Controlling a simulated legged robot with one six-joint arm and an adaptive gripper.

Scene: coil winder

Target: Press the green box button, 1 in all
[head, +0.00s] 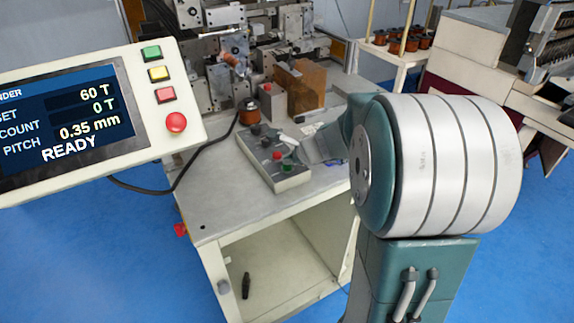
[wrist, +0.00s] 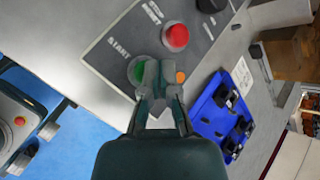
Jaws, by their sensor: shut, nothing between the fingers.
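A small grey control box (head: 262,160) sits on the bench, with a green button (head: 287,168) at its near end and a red button beyond it. In the wrist view the green button (wrist: 138,70) lies beside the word START, and the red button (wrist: 176,36) lies by STOP. My gripper (wrist: 160,82) is shut and empty. Its fingertips appear just right of the green button and cover part of its edge. I cannot tell whether they touch it.
A tilted display panel (head: 75,120) reads READY and has its own green, yellow and red buttons. A blue tray (wrist: 205,103) with black parts lies right of my fingers. An orange spot (wrist: 180,77) shows beside the fingertips. The winding machine (head: 235,85) stands behind the box.

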